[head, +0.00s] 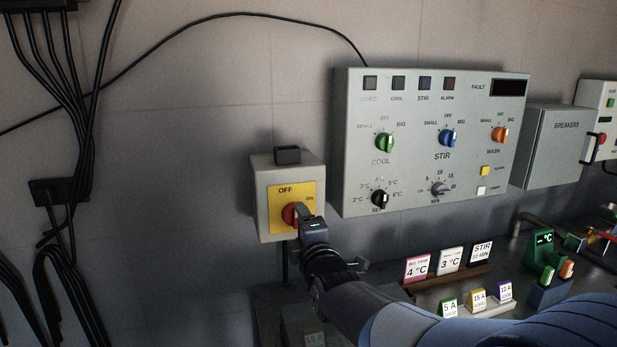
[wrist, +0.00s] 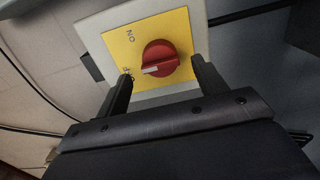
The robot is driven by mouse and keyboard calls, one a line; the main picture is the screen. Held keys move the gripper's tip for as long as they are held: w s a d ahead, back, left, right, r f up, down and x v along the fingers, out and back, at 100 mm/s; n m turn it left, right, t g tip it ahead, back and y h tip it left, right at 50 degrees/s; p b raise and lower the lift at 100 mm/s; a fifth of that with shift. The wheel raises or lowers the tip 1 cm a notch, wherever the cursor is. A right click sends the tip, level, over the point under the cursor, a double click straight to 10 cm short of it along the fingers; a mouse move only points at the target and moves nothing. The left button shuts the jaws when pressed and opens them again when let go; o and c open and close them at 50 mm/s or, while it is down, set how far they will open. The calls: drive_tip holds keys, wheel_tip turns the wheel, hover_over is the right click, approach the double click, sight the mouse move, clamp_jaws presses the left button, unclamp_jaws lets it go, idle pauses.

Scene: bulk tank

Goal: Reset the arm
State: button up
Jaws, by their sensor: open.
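My arm reaches up from the lower right in the head view, with my gripper (head: 304,217) in front of the main switch box (head: 261,212). The box has a yellow plate (head: 275,203) marked OFF and ON, with a red rotary knob (head: 290,214) partly hidden behind my gripper. In the wrist view, my gripper (wrist: 161,78) is open, with one finger on each side of the red knob (wrist: 161,58). The knob's white mark points toward the partly covered OFF lettering. I cannot tell whether the fingers touch the knob.
A control panel (head: 430,172) with knobs and buttons hangs right of the switch box, beside a breakers box (head: 566,150). Below, a bench holds label cards (head: 417,268) and small coloured blocks. Black cables (head: 75,130) hang on the left wall.

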drive_tip(key=w+m+p, duration=0.1)
drive_tip(key=m+p, duration=0.4)
drive_tip(key=m, duration=0.1)
drive_tip(key=w+m+p, duration=0.1)
drive_tip(key=m+p, duration=0.5)
drive_tip(key=w+a+m+p, duration=0.1)
drive_tip(key=m+p, duration=0.4)
drive_tip(key=p, duration=0.1)
drive_tip(key=shift+w+a+m, duration=0.1)
drive_tip(key=shift+w+m, duration=0.15)
drive_tip(key=shift+m, duration=0.15)
drive_tip(key=shift+f, duration=0.15)
idle(0.5)
